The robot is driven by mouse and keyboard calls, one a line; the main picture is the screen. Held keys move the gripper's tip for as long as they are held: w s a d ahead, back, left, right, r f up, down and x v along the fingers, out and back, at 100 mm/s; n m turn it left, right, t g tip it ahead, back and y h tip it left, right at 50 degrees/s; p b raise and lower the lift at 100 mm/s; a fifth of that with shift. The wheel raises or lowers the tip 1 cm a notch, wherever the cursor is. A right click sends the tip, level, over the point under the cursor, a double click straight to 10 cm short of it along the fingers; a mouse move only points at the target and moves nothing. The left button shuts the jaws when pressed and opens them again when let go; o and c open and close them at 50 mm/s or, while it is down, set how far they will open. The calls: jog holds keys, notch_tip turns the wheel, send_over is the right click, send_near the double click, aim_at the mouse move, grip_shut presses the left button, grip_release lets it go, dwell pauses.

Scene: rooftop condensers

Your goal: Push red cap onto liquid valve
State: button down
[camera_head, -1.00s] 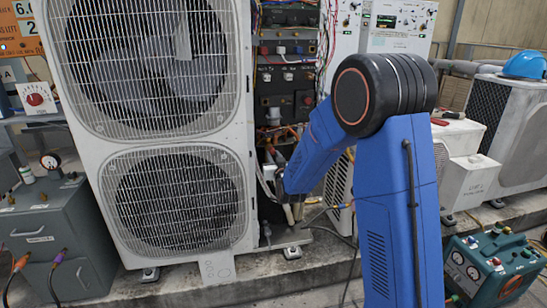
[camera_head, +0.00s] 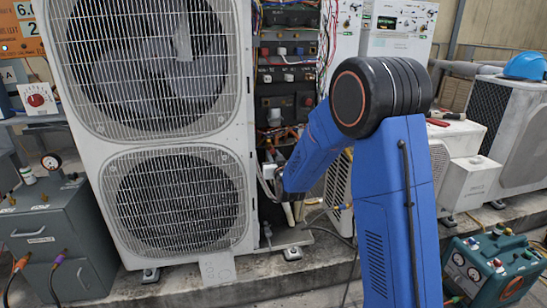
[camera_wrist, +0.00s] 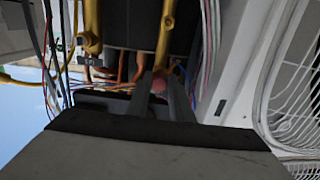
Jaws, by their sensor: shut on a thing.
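My gripper (camera_wrist: 159,92) is shut on a small reddish cap (camera_wrist: 158,85), which shows only partly between the two dark fingers in the wrist view. A brass valve fitting with pipe (camera_wrist: 166,38) stands just beyond the fingertips, almost in line with them. A second brass fitting (camera_wrist: 91,40) stands to the left. I cannot tell which one is the liquid valve, or whether the cap touches the brass. In the head view my blue arm reaches into the open side of the condenser (camera_head: 150,190), and the fingers and cap are hidden there.
Copper pipes, cables and a dark box (camera_wrist: 131,22) crowd around the fingers. A white panel (camera_wrist: 235,75) and a wire grille (camera_wrist: 296,80) stand close on the right. In the head view a grey toolbox (camera_head: 50,235) is at left and a green machine (camera_head: 490,268) at right.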

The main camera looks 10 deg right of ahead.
jog(key=shift+w, duration=0.75)
dwell(1.0)
jog(key=c, duration=1.5)
grip_release()
jog(key=s+d+g, duration=0.2)
jog(key=s+g, duration=0.2)
jog(key=s, duration=1.6)
jog(key=s+d+r+g, duration=0.1)
jog(key=s+g, duration=0.3)
jog(key=s, duration=1.5)
jog(key=s+d+g, duration=0.4)
jog(key=s+g, duration=0.1)
jog(key=s, duration=1.5)
jog(key=shift+s+r, duration=0.15)
jog(key=shift+s, duration=0.2)
